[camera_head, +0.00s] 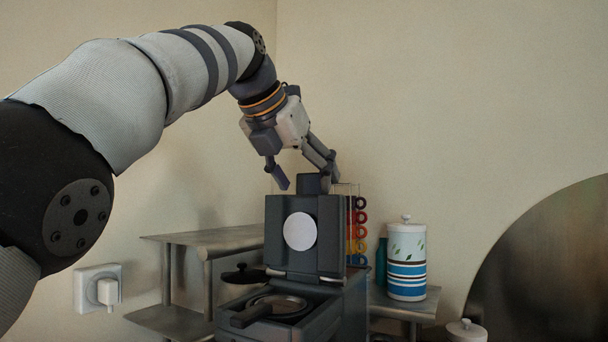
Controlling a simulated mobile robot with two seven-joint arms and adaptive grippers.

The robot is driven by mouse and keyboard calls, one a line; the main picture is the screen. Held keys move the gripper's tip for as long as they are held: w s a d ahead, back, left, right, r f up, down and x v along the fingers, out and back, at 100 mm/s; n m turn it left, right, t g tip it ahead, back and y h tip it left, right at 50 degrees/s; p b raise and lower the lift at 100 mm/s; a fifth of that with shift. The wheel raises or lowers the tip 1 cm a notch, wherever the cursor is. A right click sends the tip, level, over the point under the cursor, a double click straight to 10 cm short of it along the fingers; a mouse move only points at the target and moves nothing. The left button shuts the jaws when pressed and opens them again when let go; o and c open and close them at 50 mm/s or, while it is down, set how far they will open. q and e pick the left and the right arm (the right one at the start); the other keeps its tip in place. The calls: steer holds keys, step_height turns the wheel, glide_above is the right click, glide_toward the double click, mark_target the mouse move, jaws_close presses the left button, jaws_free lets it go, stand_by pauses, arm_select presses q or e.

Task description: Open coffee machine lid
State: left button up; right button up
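The coffee machine (345,312) is dark grey and stands low in the middle of the head view. Its lid (275,225) stands upright at the back of the machine, with a white disc on the side facing me. Below it, a round metal-rimmed opening (285,305) is uncovered. A small dark block sits at the lid's upper edge. My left gripper (306,178) is just above this edge, fingers pointing down and spread apart, with the block between them in the picture. I cannot tell whether a finger touches it. My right gripper is out of view.
A metal shelf (205,237) stands to the left, with a dark-knobbed lid (243,275) near it. A striped canister (407,262) stands right of the machine, beside colourful rings (360,217) on a rack. A wall socket with a plug (98,289) is lower left.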

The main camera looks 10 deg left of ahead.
arm_select(q)
steer(key=shift+w+d+f, duration=0.1)
steer(key=shift+w+f, duration=0.1)
steer(key=shift+f, duration=0.3)
steer(key=shift+r, duration=0.15)
steer(key=v, duration=1.2)
steer(key=shift+r, duration=0.25)
steer(key=shift+s, duration=0.1)
